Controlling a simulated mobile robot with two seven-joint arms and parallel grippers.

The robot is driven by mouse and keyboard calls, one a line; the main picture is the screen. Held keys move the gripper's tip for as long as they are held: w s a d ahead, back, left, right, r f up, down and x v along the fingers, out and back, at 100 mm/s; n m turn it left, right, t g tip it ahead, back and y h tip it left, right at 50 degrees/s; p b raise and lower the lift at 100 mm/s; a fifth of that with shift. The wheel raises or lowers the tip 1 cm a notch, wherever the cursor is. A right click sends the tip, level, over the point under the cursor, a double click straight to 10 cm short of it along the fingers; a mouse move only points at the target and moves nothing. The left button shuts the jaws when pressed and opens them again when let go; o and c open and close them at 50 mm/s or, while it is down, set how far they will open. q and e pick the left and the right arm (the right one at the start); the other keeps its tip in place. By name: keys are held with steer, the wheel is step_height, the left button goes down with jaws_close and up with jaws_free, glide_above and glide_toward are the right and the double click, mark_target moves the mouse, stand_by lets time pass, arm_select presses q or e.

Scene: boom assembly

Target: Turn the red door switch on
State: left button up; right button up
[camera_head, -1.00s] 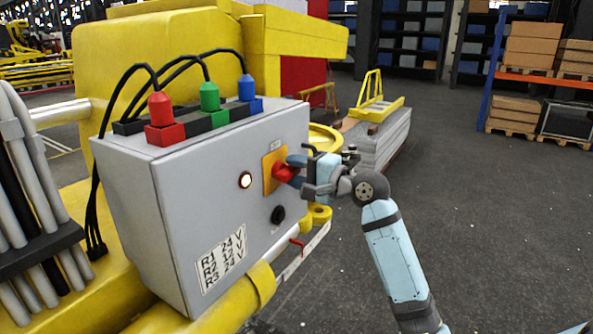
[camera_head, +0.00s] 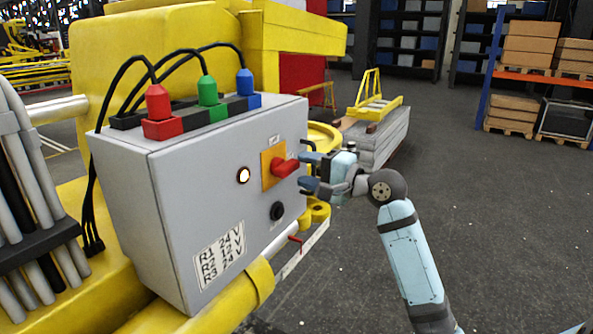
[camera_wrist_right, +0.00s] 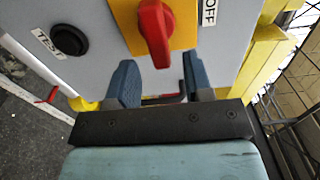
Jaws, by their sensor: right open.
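The red door switch (camera_head: 284,168) sits on a yellow plate (camera_head: 268,179) on the side face of a grey control box (camera_head: 235,168). In the right wrist view the red handle (camera_wrist_right: 155,32) points down across its yellow plate (camera_wrist_right: 183,22), with an "OFF" label (camera_wrist_right: 209,12) beside it. My right gripper (camera_head: 306,172) is open and empty, just off the switch with a small gap. In the right wrist view its two blue fingers (camera_wrist_right: 160,84) are apart, and the handle's tip lies ahead of the space between them. My left gripper is not in view.
A lit round lamp (camera_head: 244,175) and a black test button (camera_head: 277,211) are beside the switch. Red, green and blue plugs (camera_head: 209,95) with black cables top the box. A yellow tube (camera_head: 262,280) runs below it. Open floor (camera_head: 500,230) lies to the right.

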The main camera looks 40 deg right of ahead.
steer(key=b+v, duration=0.2)
steer(key=v, duration=0.8)
steer(key=shift+s+d, duration=0.15)
steer(key=shift+s, duration=0.1)
